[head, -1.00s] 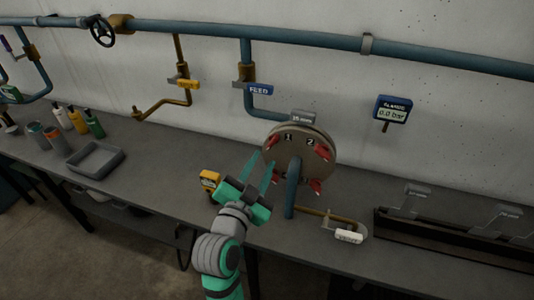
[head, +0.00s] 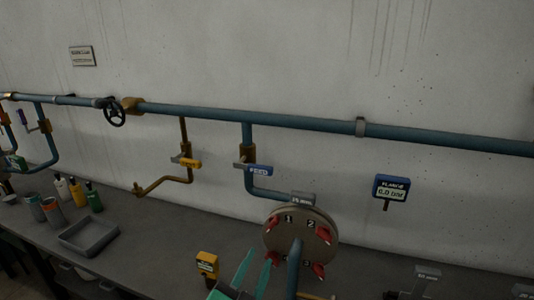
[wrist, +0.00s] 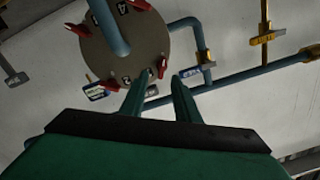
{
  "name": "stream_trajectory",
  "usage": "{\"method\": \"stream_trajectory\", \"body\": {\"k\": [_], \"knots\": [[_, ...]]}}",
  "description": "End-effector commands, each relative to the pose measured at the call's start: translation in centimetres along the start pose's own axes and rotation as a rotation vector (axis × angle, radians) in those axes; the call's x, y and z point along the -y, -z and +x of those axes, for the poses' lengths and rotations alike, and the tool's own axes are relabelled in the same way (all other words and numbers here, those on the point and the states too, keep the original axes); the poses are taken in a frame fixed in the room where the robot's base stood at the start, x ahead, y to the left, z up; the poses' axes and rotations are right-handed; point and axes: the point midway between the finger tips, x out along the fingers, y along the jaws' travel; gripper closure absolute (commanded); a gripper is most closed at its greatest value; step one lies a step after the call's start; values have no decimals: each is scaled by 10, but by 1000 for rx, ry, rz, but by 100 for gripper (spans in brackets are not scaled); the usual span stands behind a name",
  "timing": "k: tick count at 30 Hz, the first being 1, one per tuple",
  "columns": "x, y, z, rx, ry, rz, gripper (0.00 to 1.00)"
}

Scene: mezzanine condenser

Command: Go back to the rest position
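My gripper (head: 256,270) shows at the bottom edge of the head view, with two green fingers apart and nothing between them. It is just left of the round flange (head: 301,236), which has red clamps and numbers on its face. The wrist view also shows my gripper (wrist: 158,98) with its fingers spread and a gap between them. The flange (wrist: 143,52) lies beyond the fingertips there, at the upper left. Whether the fingers touch it cannot be told. Most of my arm is out of the head view.
A grey bench holds an empty grey tray (head: 88,237), several bottles and a yellow device (head: 206,264) left of my gripper. A blue pipe (head: 300,122) runs along the wall, with a blue-handled feed valve (head: 258,170) and a gauge (head: 391,188) reading 0.0 bar.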

Motion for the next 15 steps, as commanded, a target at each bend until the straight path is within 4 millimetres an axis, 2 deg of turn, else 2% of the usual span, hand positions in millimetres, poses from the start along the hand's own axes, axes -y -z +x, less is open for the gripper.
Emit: {"method": "stream_trajectory", "body": {"k": [8,15], "knots": [[-50,-63,-28,81,87,-211,71],[-92,-110,-71,153,169,-349,71]]}}
